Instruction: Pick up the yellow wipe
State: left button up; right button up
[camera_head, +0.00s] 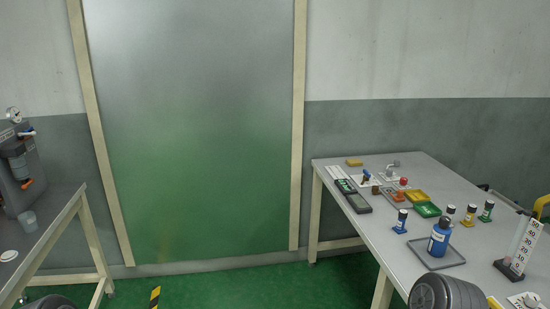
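Two yellow flat items lie on the grey table at the right, and I cannot tell for sure which is the wipe. One is a small tan-yellow pad (354,162) near the table's back left corner. The other is a brighter yellow flat piece (418,195) in the middle, between an orange piece (401,196) and a green one (426,210). Neither of my grippers shows in the head view. Only dark rounded parts of my arms show at the bottom edge.
The right table (375,236) also holds a blue bottle (439,237) on a grey tray, several small dark-capped bottles, a white scale stand (520,246) and small fittings.

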aim_at(355, 163)
jog(key=i+j+z, duration=0.1)
jog(key=i+z, duration=0.3)
jog(key=i, duration=0.95)
jog(key=z, duration=0.45)
